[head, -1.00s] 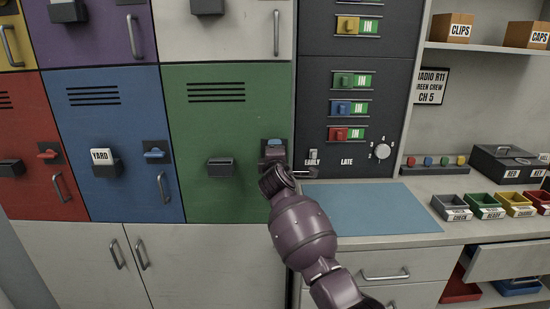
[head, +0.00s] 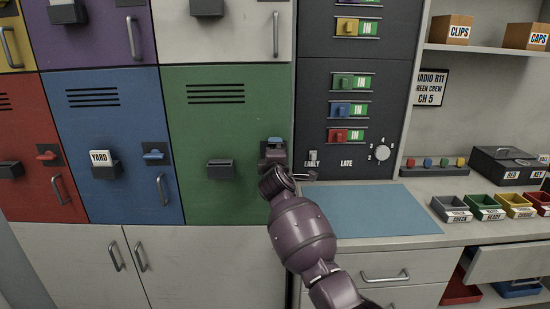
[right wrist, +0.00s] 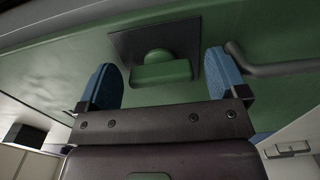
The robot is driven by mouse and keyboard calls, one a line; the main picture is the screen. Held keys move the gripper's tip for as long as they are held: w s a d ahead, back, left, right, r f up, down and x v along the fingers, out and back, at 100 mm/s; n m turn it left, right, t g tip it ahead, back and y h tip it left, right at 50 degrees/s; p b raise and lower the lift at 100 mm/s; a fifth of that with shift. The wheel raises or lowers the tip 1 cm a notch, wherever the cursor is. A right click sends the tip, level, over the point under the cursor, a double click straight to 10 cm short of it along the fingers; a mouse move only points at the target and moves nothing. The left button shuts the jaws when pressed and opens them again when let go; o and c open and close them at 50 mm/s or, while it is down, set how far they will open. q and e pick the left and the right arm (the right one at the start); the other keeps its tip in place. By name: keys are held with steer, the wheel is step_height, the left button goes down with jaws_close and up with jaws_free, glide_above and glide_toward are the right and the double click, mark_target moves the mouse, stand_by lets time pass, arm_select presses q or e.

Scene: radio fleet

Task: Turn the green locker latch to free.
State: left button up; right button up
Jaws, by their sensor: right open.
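The green locker door (head: 215,140) is shut, in the middle of the head view. Its latch is hidden behind my right gripper there. In the right wrist view the green latch (right wrist: 160,73) shows as a short bar with a round hub on a dark plate (right wrist: 125,45), the bar roughly level in that view. My right gripper (head: 274,148) is at the latch plate on the door's right side. Its two blue fingertips (right wrist: 161,80) are open, one on each side of the latch bar, with gaps visible. My left gripper is not in view.
The green locker's handle (right wrist: 275,68) is close beside one finger. A dark card holder (head: 221,169) sits left of the gripper. The blue locker (head: 105,120) is further left. A blue mat (head: 360,208) lies on the counter at right, below the dark switch panel (head: 385,120).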

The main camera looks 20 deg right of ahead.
steer(key=shift+s, duration=0.1)
steer(key=v, duration=1)
steer(key=shift+s+p, duration=0.3)
steer(key=shift+p, duration=0.15)
steer(key=shift+a, duration=0.1)
steer(key=s+d+f+m+g+y, duration=0.2)
steer(key=s+f+m, duration=0.4)
steer(key=s+f, duration=1)
steer(key=s+d+f+m+g+y, duration=0.2)
steer(key=s+d+f+m, duration=0.3)
steer(key=s+f, duration=1.2)
steer(key=s+m+g, duration=0.1)
steer(key=s+m, duration=0.1)
steer(key=s, duration=0.3)
steer(key=shift+m+g+y, duration=0.3)
steer(key=shift+g+y, duration=0.1)
